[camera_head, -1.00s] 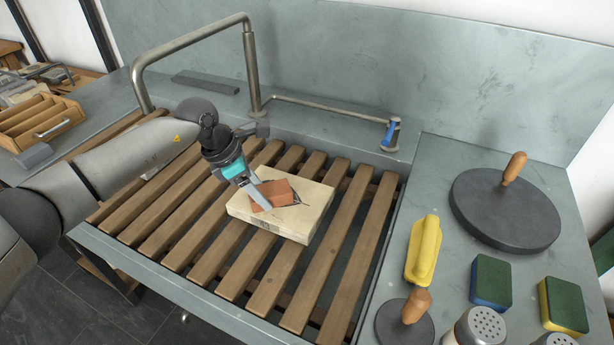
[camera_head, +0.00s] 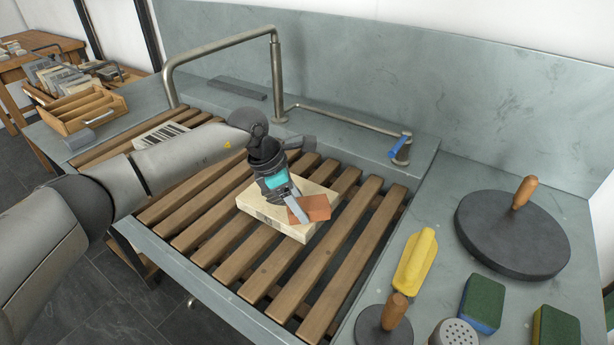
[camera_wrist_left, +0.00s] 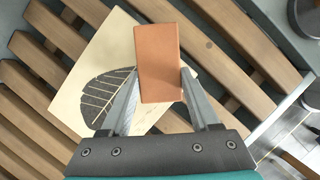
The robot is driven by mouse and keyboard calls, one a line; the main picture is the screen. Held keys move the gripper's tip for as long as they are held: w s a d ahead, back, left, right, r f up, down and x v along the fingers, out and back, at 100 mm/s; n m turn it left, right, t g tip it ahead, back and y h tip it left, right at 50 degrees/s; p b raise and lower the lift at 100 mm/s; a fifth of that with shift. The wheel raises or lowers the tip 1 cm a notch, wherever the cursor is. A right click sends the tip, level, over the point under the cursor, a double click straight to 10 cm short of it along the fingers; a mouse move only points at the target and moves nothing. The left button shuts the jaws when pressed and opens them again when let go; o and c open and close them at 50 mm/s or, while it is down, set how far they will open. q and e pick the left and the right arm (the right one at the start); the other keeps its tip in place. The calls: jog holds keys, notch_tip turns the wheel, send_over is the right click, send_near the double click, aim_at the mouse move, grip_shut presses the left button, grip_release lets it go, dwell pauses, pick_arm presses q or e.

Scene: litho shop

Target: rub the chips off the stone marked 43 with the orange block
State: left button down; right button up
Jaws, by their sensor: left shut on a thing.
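The orange block (camera_head: 312,208) is held between the fingers of my left gripper (camera_head: 297,208), over the right part of a pale stone's top. The pale stone (camera_head: 268,223) lies flat on the wooden slats of the sink. In the left wrist view the orange block (camera_wrist_left: 158,62) sits between both fingers, and the stone (camera_wrist_left: 100,50) beneath shows a dark leaf-like drawing. I cannot tell whether the block touches the stone. No number is readable on the stone, and no chips can be made out. My right gripper is not in view.
Another stone with dark stripes (camera_head: 160,135) lies on the slats behind my left arm. A metal pipe (camera_head: 277,75) stands behind the slats. On the right counter are a yellow-handled tool (camera_head: 415,262), a dark disc with a wooden knob (camera_head: 512,238) and green-topped sponges (camera_head: 483,303).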

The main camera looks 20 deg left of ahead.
pick_arm(q)
notch_tip(320, 180, up, 3)
jog(key=shift+w+f+p, duration=0.1)
jog(key=shift+f+p, duration=0.05)
jog(key=shift+p, duration=0.15)
jog(key=shift+a+r, duration=0.15)
jog(key=shift+r, duration=0.05)
jog(key=shift+a+r+p, duration=0.1)
jog(key=shift+r+p, duration=0.3)
jog(key=shift+p, duration=0.1)
jog(key=shift+r+p, duration=0.95)
jog(key=shift+r, duration=0.55)
jog(key=shift+r+p, duration=0.4)
jog(key=shift+r, duration=0.3)
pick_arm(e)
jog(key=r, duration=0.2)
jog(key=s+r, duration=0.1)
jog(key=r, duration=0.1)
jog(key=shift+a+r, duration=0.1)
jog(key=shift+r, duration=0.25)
pick_arm(q)
jog(key=shift+f, duration=0.1)
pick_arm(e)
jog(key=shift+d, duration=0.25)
